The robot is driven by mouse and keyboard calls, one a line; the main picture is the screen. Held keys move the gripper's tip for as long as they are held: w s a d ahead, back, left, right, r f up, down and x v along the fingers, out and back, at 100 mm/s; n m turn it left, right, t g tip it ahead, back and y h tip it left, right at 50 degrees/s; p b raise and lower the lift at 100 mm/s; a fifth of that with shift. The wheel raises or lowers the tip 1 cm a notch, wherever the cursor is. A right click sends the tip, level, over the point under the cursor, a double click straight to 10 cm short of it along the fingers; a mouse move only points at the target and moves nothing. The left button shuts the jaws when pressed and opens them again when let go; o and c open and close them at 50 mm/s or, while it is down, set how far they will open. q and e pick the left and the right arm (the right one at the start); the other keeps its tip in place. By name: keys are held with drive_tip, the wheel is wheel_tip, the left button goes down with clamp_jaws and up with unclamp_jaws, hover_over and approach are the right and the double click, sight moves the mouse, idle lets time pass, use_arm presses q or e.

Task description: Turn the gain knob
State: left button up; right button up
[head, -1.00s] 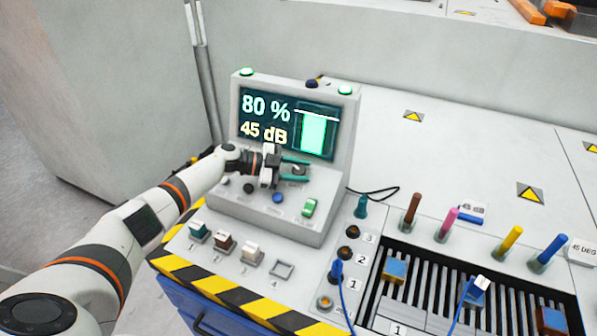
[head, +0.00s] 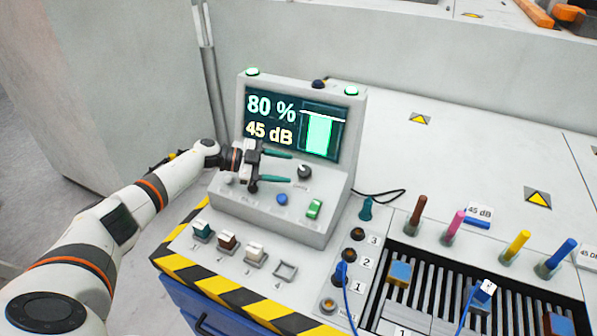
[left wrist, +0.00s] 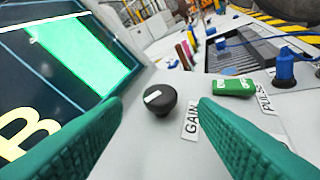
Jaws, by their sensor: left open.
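The gain knob (head: 304,172) is a black round knob with a white mark, on the sloped panel of the grey console (head: 268,214), below the screen (head: 292,127). The screen reads 80 % and 45 dB with a green bar. In the left wrist view the knob (left wrist: 160,99) stands beyond the fingertips, beside a GAIN label (left wrist: 191,120). My left gripper (head: 290,167) is open, its green fingers pointing at the knob from the left. In the wrist view the fingers (left wrist: 160,108) are spread to either side of the knob, with clear gaps. My right gripper is out of view.
A blue button (head: 282,199) and a green switch (head: 314,209) sit below the knob on the panel. A black cable (head: 380,194) runs right from the console. Several coloured pegs, such as a yellow one (head: 517,245), stand by a slotted tray.

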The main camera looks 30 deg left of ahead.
use_arm(q)
drive_tip(key=v, duration=0.5)
drive_tip(key=shift+s+a+r+b, duration=0.1)
drive_tip(key=shift+s+a+b, duration=0.05)
drive_tip(key=shift+b, duration=0.2)
drive_tip(key=shift+a, duration=0.1)
